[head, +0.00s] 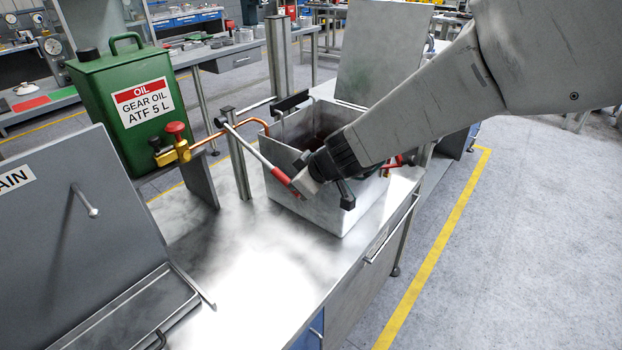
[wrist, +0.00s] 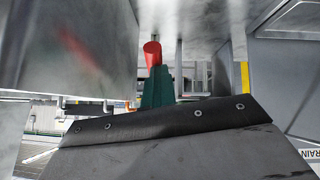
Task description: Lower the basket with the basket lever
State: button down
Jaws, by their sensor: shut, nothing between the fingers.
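The basket lever is a thin pale rod with a red grip (head: 281,176), slanting down to the right from a post beside the open metal tank (head: 325,215). My gripper (head: 306,184) is close by the end of the red grip, over the tank's near side; I cannot tell whether they touch. My gripper is shut and holds nothing. The basket cannot be made out; my arm covers part of the tank, where dark brown liquid shows.
A green oil can (head: 121,105) with a brass valve and red knob stands left of the tank. A grey drain tray with a raised panel (head: 75,215) is at the lower left. The bench top (head: 245,270) between is clear. A raised lid (head: 383,55) stands behind the tank.

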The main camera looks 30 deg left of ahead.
jog(key=shift+s+d+f, duration=0.1)
jog(key=shift+d+f, duration=0.05)
jog(key=shift+f, duration=0.35)
jog(key=shift+s+d+f, duration=0.1)
jog(key=shift+f, duration=0.4)
notch_tip(320, 180, up, 4)
jog(key=s+r, duration=0.1)
jog(key=s+d, duration=0.1)
jog(key=d, duration=0.9)
jog(key=shift+s+d+f, duration=0.25)
jog(key=shift+d+f, duration=0.05)
jog(key=shift+f, duration=0.15)
